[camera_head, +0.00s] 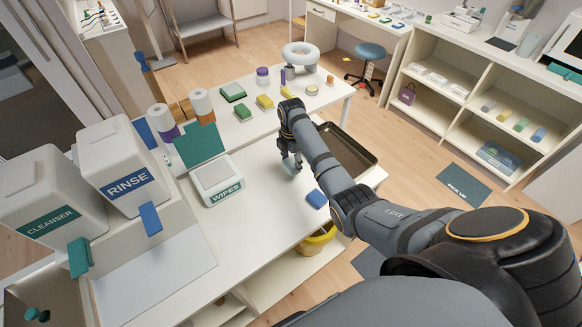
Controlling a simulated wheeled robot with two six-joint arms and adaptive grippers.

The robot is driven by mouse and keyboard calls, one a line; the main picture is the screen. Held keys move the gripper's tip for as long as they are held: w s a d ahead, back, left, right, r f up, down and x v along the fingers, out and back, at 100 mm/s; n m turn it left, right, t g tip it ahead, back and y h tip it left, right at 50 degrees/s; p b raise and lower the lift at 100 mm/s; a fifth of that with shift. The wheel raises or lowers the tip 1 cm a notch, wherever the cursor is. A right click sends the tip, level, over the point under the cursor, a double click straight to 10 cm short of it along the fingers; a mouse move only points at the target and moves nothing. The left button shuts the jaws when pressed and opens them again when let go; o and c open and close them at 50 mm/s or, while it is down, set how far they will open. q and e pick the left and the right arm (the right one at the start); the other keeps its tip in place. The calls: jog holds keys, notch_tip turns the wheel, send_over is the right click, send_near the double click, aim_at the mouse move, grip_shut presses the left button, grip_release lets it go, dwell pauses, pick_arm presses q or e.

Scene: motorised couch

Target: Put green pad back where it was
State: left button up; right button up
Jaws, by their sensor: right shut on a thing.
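A dark green pad (233,92) lies on the far part of the white table, with a smaller green pad (243,112) just nearer. I cannot tell which of them is the task's pad. My right gripper (291,164) points down at the white table top, to the right of the wipes box. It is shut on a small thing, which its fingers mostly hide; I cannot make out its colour. A blue pad (316,199) lies nearer, to the gripper's lower right. My left gripper is out of view.
The wipes box (216,182), rinse dispenser (122,165) and cleanser dispenser (48,205) stand at left. Yellow pads (265,102) and a white ring (300,56) are on the far table. A dark tray (345,150) lies beyond my arm. A yellow bowl (316,240) sits below the table edge.

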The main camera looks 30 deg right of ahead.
aim_at(291, 162)
jog(key=shift+w, duration=0.1)
notch_tip(291, 162, down, 4)
jog(key=shift+w+r, duration=0.15)
jog(key=shift+r, duration=0.1)
jog(key=shift+f, duration=0.1)
jog(key=o, duration=1.2)
jog(key=shift+r, duration=0.25)
notch_tip(291, 162, up, 12)
jog(key=shift+f+b, duration=0.1)
jog(key=shift+b, duration=0.5)
